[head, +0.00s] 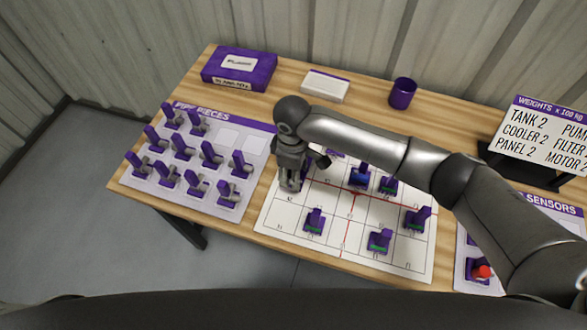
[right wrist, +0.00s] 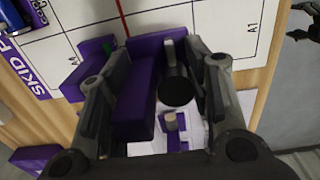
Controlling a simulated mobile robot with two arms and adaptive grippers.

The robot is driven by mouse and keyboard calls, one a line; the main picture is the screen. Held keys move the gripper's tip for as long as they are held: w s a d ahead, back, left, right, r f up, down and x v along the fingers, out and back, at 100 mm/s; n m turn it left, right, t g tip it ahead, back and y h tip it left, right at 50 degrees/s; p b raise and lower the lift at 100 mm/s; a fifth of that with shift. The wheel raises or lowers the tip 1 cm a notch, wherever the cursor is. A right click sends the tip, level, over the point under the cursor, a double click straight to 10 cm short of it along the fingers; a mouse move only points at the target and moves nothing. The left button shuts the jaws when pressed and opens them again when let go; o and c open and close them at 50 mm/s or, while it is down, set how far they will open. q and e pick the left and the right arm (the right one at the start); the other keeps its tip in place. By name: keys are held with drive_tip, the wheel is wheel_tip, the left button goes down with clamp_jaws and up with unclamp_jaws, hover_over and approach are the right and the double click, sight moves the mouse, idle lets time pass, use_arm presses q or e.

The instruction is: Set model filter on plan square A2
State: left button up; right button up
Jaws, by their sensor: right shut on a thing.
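My right gripper (head: 290,187) is low over the left part of the white plan sheet (head: 275,222). In the right wrist view my right gripper (right wrist: 160,105) is shut on a purple model piece (right wrist: 143,80) with a dark, round-ended cylinder, taken as the model filter. The arm and fingers mostly hide this piece in the head view. The square label A1 shows beside the gripper in the right wrist view, on bare sheet. I cannot tell whether the piece touches the sheet. A dark, finger-like shape (right wrist: 304,30) at that view's right edge may be my left gripper.
Purple pieces stand on the plan, including a front-left one (head: 314,220), a front one (head: 380,240) and a right one (head: 416,218). The piece sheet (head: 230,141) at left holds several more. A purple box (head: 238,68), cup (head: 402,93) and weights sign (head: 545,135) stand behind.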

drive_tip(key=shift+f+b, duration=0.65)
drive_tip(key=shift+f, duration=1.1)
drive_tip(key=shift+r+p, duration=0.1)
drive_tip(key=shift+p, duration=0.35)
drive_tip(key=shift+f+b, duration=0.4)
drive_tip(key=shift+f, duration=0.45)
drive_tip(key=o, duration=1.2)
